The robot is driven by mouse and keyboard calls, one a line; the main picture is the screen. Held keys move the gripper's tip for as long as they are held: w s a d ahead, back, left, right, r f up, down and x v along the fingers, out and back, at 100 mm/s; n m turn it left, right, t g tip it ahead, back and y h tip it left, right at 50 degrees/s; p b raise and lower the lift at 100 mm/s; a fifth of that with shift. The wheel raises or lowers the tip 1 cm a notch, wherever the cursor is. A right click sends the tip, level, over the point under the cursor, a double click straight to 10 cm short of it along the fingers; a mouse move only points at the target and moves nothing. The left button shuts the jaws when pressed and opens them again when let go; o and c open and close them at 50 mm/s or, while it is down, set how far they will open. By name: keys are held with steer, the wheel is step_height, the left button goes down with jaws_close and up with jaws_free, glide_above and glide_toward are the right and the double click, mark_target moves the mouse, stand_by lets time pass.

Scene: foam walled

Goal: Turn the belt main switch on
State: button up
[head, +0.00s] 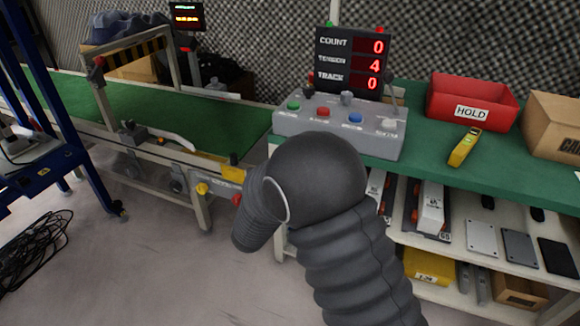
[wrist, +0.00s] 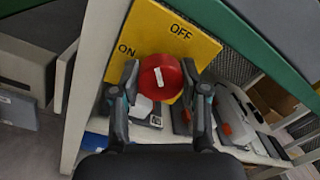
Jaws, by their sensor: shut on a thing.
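The main switch is a round red knob (wrist: 161,78) with a white mark, on a yellow plate (wrist: 205,48) lettered ON and OFF. In the wrist view OFF is above right of the knob and ON is above left. The white mark runs roughly upward, between the two words. My gripper (wrist: 160,85) is shut on the knob, one finger on its left side and one on its right. In the head view my arm hides the gripper and the switch.
A grey control box (head: 338,127) with coloured buttons stands on the green bench below a display (head: 349,62) reading COUNT 0, TENSION 4, TRACK 0. A red HOLD bin (head: 470,98) sits to the right. A green conveyor belt (head: 190,118) runs left. Loaded shelves (head: 480,272) are under the bench.

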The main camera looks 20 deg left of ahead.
steer(key=n+p, duration=0.1)
steer(key=n, duration=0.1)
steer(key=n+p, duration=0.3)
steer(key=n, duration=0.1)
steer(key=shift+a+r+y+p, duration=0.1)
steer(key=shift+r+y+p, duration=0.15)
steer(key=shift+y+p, duration=0.05)
steer(key=shift+f+n+p, duration=0.2)
steer(key=shift+n+p, duration=0.45)
steer(key=shift+n, duration=1.55)
steer(key=shift+t, duration=0.3)
steer(key=o, duration=1.1)
steer(key=shift+o, duration=0.2)
steer(key=shift+f, duration=0.1)
steer(key=s, duration=1.2)
steer(key=shift+a+f, duration=0.35)
steer(key=shift+a, duration=0.1)
